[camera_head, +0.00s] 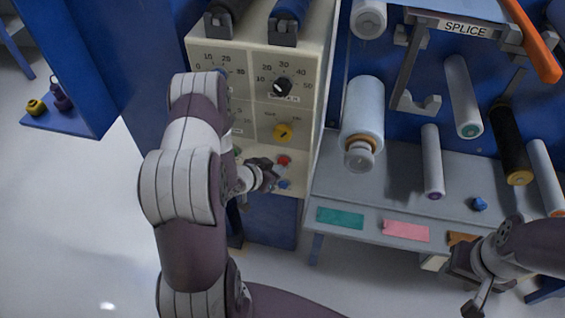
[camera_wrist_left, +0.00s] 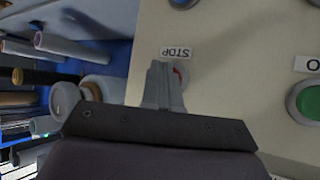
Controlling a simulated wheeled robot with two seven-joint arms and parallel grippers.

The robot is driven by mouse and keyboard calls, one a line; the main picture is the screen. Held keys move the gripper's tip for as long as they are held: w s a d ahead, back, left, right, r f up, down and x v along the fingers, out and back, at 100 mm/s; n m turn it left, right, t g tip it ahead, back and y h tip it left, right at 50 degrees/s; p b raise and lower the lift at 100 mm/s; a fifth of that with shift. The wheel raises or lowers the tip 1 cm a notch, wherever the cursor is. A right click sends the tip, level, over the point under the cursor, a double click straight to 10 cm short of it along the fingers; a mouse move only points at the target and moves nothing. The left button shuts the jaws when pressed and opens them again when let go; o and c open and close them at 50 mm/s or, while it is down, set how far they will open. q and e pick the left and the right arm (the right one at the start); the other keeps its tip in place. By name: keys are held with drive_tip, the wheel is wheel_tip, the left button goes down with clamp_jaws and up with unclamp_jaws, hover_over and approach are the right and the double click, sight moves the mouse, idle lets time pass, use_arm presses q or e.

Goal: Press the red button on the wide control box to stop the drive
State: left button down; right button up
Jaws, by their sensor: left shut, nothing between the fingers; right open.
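The wide cream control box (camera_head: 258,110) stands at the upper centre of the head view, with dials and buttons on its front. Its red button (camera_head: 284,160) shows low on that front, just beyond my left gripper (camera_head: 268,177). In the left wrist view, my shut left fingers (camera_wrist_left: 167,82) point at the panel just below the STOP label (camera_wrist_left: 176,52). They hide most of the red button (camera_wrist_left: 181,72); only a red sliver shows beside them. I cannot tell whether the fingertips touch it. My right gripper (camera_head: 468,288) is open and empty at the lower right.
A blue button (camera_head: 284,184) sits below the red one. A green button (camera_wrist_left: 307,101) is to the right in the left wrist view. A grey bench (camera_head: 390,190) with several rollers and coloured strips stands right of the box.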

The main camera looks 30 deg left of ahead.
use_arm(q)
drive_tip(key=shift+w+a, duration=0.1)
drive_tip(key=shift+w, duration=0.35)
idle(0.8)
drive_tip(key=shift+s, duration=0.1)
drive_tip(key=shift+s+d, duration=0.2)
drive_tip(key=shift+s, duration=0.55)
drive_tip(key=shift+s+d+p, duration=0.2)
drive_tip(key=shift+s+p, duration=0.05)
drive_tip(key=shift+s, duration=0.55)
drive_tip(key=shift+s+d+p, duration=0.2)
drive_tip(key=shift+s, duration=0.65)
drive_tip(key=shift+s+d+p, duration=0.2)
drive_tip(key=shift+s+p, duration=0.05)
drive_tip(key=shift+s, duration=0.55)
